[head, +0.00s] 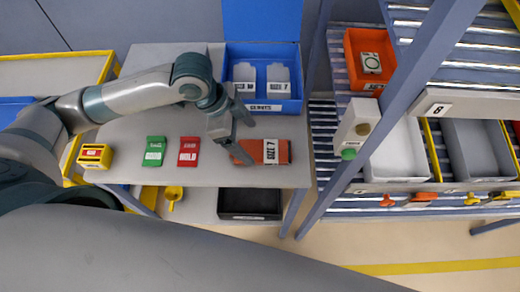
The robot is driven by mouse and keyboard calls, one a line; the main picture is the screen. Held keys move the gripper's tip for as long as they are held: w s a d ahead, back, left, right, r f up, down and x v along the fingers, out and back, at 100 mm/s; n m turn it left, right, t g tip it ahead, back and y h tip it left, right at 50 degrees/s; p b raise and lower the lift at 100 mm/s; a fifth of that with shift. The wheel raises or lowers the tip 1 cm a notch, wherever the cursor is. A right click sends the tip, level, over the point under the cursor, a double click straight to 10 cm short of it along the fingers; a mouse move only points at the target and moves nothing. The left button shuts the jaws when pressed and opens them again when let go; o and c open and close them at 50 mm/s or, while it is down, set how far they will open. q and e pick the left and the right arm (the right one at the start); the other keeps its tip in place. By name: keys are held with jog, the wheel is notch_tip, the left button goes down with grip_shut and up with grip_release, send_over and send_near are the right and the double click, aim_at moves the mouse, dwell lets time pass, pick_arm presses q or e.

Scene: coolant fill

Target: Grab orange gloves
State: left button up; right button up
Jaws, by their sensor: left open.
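The orange gloves (278,151) lie as a flat pack with a white "SIZE 7" label on the right part of the grey table (120,130). My left gripper (247,143) is open and empty, at the left end of the orange pack. One finger overlaps the pack's left end in the picture; the other is above and behind it. I cannot tell whether the finger touches the pack. My right gripper does not show.
A red card (189,152), a green card (154,151) and a yellow box (95,156) lie to the left. Shelving with an orange bin (352,48) stands at right. A black tray (250,204) sits below.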

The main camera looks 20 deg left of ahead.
aim_at(258, 150)
pick_arm(q)
jog(key=shift+d+f+p, duration=0.35)
jog(key=shift+f+p, duration=0.2)
jog(key=shift+f, duration=0.05)
jog(key=p+x, duration=0.1)
jog(key=x, duration=0.2)
jog(key=shift+d+f, duration=0.15)
jog(key=shift+f, duration=0.25)
jog(key=c, duration=1.1)
jog(key=shift+w, duration=0.1)
jog(key=shift+c, duration=0.2)
